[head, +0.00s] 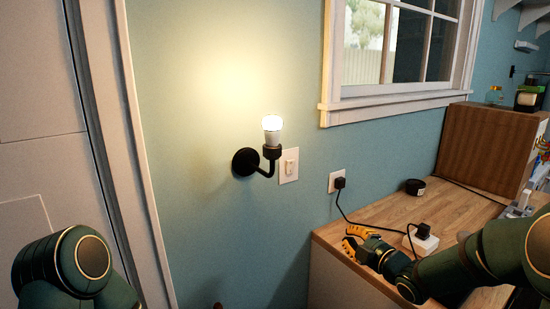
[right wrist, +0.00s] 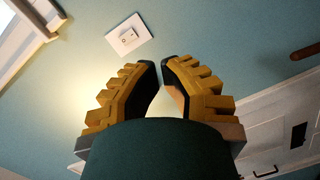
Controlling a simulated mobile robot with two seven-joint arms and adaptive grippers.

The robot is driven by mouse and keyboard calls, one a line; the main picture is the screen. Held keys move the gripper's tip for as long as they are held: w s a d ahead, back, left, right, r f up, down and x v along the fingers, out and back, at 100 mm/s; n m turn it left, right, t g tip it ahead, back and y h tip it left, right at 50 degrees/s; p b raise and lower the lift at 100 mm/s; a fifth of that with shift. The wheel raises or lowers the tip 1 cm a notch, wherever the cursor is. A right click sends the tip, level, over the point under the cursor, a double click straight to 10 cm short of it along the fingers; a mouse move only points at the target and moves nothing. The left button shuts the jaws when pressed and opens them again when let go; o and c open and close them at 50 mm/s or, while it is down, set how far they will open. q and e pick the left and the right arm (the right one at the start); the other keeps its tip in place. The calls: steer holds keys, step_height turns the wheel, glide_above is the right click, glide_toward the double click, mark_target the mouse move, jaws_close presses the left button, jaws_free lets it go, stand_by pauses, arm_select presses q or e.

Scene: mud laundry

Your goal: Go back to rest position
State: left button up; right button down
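My right gripper (head: 352,242) is at the lower right of the head view, its yellow fingers over the left end of the wooden counter. In the right wrist view its two yellow fingers (right wrist: 160,65) have dark inner pads and a narrow gap between the tips. Nothing shows between them. My left arm shows at the lower left of the head view, but its gripper is out of frame. A black wall lamp (head: 246,162) holds a lit bulb (head: 272,129), apart from both arms.
A white switch plate (head: 289,166) is beside the lamp; one also shows in the right wrist view (right wrist: 129,35). The counter (head: 385,209) holds a black round object (head: 415,187), a white plug block (head: 421,241) with a cable, and a wooden box (head: 487,145). A window (head: 400,50) is above.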

steer(key=s+a+f+m+g+h, duration=0.1)
steer(key=a+f+m+g+h, duration=0.15)
steer(key=f+m, duration=0.65)
steer(key=s+a+f+m+g, duration=0.2)
steer(key=s+f+m+g, duration=0.1)
steer(key=s+f, duration=0.5)
steer(key=s+a+f+m+g+h, duration=0.1)
steer(key=s+a+f+m+g, duration=0.2)
steer(key=s+f, duration=0.5)
steer(key=s+a+f+m+g, duration=0.3)
steer(key=s+f+m+g, duration=0.2)
steer(key=s, duration=0.6)
step_height(320, 180, down, 3)
steer(key=shift+r+m, duration=0.1)
steer(key=shift+m, duration=0.3)
steer(key=shift+h, duration=0.25)
